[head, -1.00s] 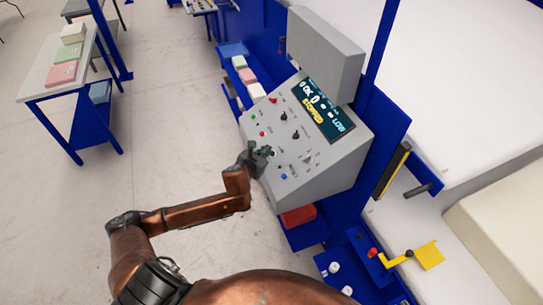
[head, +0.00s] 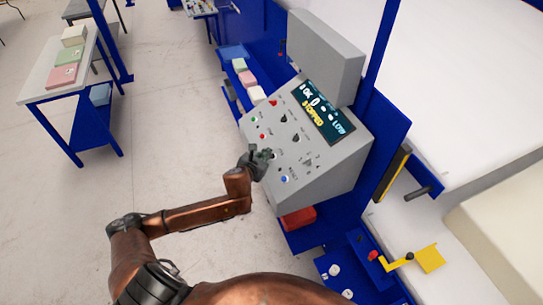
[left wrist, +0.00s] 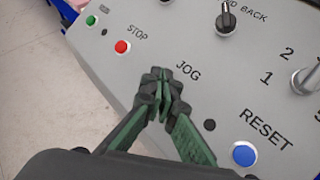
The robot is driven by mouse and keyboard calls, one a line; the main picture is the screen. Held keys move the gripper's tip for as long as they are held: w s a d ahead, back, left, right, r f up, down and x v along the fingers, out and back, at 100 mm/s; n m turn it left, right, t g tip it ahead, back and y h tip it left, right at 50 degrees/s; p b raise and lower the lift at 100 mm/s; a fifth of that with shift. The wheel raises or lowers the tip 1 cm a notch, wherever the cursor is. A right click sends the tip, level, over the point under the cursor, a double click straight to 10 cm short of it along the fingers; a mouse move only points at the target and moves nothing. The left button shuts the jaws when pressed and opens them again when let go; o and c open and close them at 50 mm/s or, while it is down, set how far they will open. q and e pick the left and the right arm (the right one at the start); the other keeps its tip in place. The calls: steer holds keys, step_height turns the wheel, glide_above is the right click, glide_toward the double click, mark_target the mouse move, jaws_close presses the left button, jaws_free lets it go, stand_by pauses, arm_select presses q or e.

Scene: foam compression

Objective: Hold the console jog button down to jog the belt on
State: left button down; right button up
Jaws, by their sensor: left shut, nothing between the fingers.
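The grey console (head: 335,165) has a sloped panel of buttons and knobs, and its display (head: 322,112) shows yellow text that seems to read STOPPED. My left gripper (head: 267,154) is shut and empty at the panel's lower left edge. In the left wrist view its closed fingertips (left wrist: 162,84) are just beside the JOG label (left wrist: 188,70). The jog button is hidden behind the fingertips. I cannot tell whether they touch it. My right gripper is not in view.
A red stop button (left wrist: 121,46) and a blue reset button (left wrist: 243,155) flank the fingertips. A selector knob (left wrist: 307,80) stands to the right. A yellow bracket (head: 428,258) is right of the console. Open floor lies to the left.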

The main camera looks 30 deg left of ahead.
arm_select(q)
steer(key=shift+w+d+f, duration=0.15)
stand_by(0.5)
steer(key=shift+f, duration=0.2)
